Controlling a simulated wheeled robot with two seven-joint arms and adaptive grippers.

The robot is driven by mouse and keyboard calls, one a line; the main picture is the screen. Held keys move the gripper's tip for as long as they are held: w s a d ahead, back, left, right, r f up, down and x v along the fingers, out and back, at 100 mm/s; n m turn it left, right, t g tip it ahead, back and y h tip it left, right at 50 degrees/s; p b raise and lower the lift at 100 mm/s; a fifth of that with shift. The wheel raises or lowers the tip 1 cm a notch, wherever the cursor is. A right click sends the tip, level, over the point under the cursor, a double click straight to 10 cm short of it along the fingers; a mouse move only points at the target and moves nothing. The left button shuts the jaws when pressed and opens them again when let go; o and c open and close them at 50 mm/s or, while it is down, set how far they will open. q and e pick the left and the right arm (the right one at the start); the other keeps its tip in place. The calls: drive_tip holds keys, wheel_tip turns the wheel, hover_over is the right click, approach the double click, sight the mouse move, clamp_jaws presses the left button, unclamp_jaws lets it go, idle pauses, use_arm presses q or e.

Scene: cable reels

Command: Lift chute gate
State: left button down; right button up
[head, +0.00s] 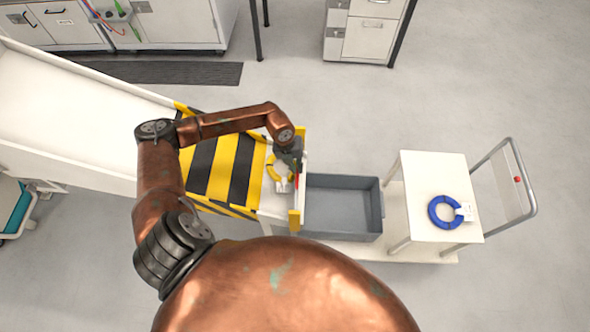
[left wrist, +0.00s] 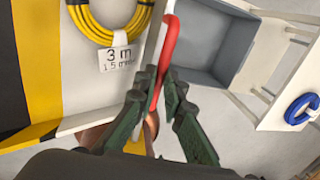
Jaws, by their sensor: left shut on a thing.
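The chute gate (head: 296,218) is an upright plate with yellow edges at the right end of the white chute (head: 85,90). A red handle (left wrist: 170,45) on it shows in the left wrist view. My left gripper (head: 294,165) is at the gate, and in the left wrist view its green fingers (left wrist: 163,88) are closed around the red handle. A yellow cable reel (head: 276,168) with a white tag reading 3 m lies on the chute just behind the gate; it also shows in the left wrist view (left wrist: 108,25). The right gripper is not in view.
A grey bin (head: 343,233) stands just right of the gate on a low white platform. A blue cable reel (head: 432,222) lies on a white table (head: 425,168) beside a cart handle (head: 530,190). Cabinets stand along the back; open floor lies between.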

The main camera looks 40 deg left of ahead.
use_arm(q)
wheel_tip(320, 180, up, 6)
drive_tip(key=p, duration=0.3)
drive_tip(key=shift+r+p, duration=0.25)
drive_tip(key=shift+p, duration=0.05)
drive_tip(key=c, duration=2.5)
unclamp_jaws()
drive_tip(key=shift+f, duration=0.25)
drive_tip(key=shift+c, duration=0.2)
drive_tip(key=o, duration=0.5)
drive_tip(key=shift+c, duration=0.2)
drive_tip(key=shift+o, duration=0.3)
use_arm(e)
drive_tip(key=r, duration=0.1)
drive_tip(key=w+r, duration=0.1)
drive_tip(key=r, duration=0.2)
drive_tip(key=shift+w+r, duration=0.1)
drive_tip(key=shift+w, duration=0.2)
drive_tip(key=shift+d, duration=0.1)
use_arm(q)
wheel_tip(320, 180, up, 12)
drive_tip(key=s+a, duration=0.1)
drive_tip(key=a, duration=0.1)
drive_tip(key=shift+s+f, duration=0.15)
